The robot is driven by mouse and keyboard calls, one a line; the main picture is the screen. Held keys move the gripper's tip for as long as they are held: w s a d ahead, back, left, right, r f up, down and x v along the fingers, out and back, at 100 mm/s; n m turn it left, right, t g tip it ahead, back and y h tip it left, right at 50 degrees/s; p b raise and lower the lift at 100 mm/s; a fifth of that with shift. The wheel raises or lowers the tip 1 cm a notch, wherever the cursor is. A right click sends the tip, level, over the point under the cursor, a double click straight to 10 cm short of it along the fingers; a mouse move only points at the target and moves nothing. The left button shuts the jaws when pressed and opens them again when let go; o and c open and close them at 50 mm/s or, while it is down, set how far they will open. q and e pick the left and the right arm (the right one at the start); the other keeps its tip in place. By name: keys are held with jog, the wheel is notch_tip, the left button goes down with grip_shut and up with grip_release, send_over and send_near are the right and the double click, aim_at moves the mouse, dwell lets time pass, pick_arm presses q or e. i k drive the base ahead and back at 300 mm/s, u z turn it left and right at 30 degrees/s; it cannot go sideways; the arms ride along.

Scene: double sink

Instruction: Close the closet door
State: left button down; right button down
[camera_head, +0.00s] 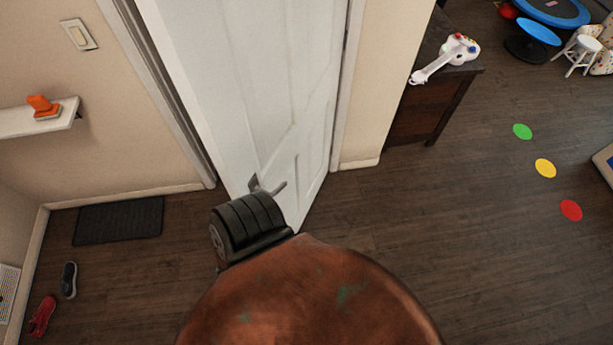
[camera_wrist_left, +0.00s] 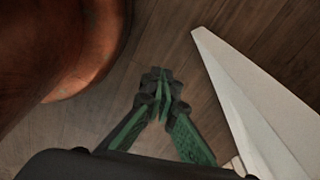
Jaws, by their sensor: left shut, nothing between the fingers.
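The white panelled closet door (camera_head: 255,75) stands partly open in the head view. Its lower free corner juts out over the floor, past the line of the wall. A metal lever handle (camera_head: 268,186) shows low on the door. My left gripper (camera_wrist_left: 160,84) shows in the left wrist view, its green-and-black fingers shut and empty above the wood floor. A white door panel (camera_wrist_left: 245,105) is to the right of the fingers, with a gap of floor between them. My own body hides part of the head view, and the gripper fingers do not show there. My right gripper is out of view.
The door frame (camera_head: 165,95) edges the opening on the left. A dark mat (camera_head: 118,220) and shoes (camera_head: 68,280) lie at left, below a shelf (camera_head: 35,120). A dark cabinet (camera_head: 425,110) stands right of the door. The floor at right is mostly clear, with coloured spots (camera_head: 545,168).

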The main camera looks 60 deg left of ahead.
aim_at(257, 82)
jog(key=z, duration=0.7)
jog(key=k, duration=0.65)
jog(key=u, duration=3)
